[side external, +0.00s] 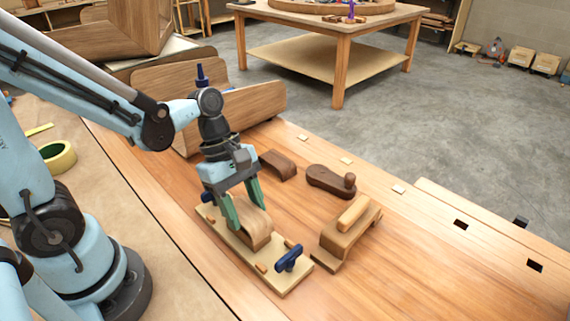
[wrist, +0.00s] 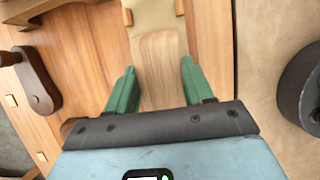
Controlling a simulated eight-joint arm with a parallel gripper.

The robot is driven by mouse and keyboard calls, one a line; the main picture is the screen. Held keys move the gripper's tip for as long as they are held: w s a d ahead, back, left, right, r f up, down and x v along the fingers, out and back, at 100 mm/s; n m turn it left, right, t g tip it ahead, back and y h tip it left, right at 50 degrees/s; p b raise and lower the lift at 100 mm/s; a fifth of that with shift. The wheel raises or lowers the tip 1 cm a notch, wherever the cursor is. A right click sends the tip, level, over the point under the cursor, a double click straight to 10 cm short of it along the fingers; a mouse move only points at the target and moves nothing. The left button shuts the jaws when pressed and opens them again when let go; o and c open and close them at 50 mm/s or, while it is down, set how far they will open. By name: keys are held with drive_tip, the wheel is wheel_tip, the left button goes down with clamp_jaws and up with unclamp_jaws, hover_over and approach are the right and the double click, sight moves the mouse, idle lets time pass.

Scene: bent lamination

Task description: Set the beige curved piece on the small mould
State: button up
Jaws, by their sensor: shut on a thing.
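The beige curved piece (side external: 256,230) is arched wood with a light grain, and it sits low over the pale base board (side external: 272,282). My gripper (side external: 246,208) is above it with its two green fingers down on either side, shut on the piece. In the wrist view the piece (wrist: 160,60) shows between the green fingers (wrist: 158,85). The small mould is mostly hidden under the piece, so I cannot tell whether the piece rests fully on it.
A blue clamp (side external: 289,259) stands at the board's near end. A yellow tape roll (side external: 58,157) is at left. The right bench is mostly clear.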

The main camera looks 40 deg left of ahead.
drive_tip(key=shift+f, duration=1.05)
idle(0.9)
drive_tip(key=o, duration=1.1)
drive_tip(key=shift+o, duration=0.3)
drive_tip(key=shift+o, duration=1.4)
drive_tip(key=shift+r, duration=3.95)
